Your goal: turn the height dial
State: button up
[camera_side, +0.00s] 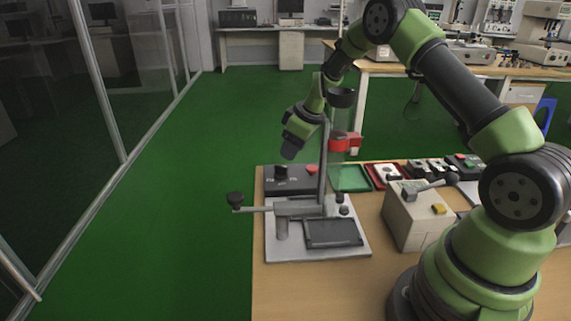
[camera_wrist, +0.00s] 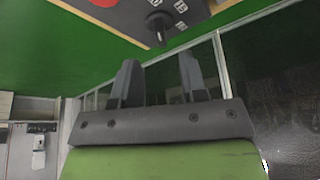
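A dark grey control box (camera_side: 296,185) sits at the table's back left edge. It carries a black dial (camera_side: 281,173) and a red button (camera_side: 312,170). In the wrist view the black dial (camera_wrist: 157,24) stands up from the grey panel near the top, with small white labels beside it. My gripper (camera_side: 290,152) hangs above and behind the box in the side view, apart from the dial. In the wrist view my gripper's two fingers (camera_wrist: 160,62) are spread with nothing between them, and the dial lies beyond their tips.
A metal test stand (camera_side: 283,247) with an upright post and a side knob (camera_side: 236,200) stands in front of the box. Air left of the table is clear.

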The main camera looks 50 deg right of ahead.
aim_at(284, 166)
jog(key=x, duration=0.6)
jog(key=shift+w+f, duration=0.1)
jog(key=shift+f, duration=0.1)
grip_shut()
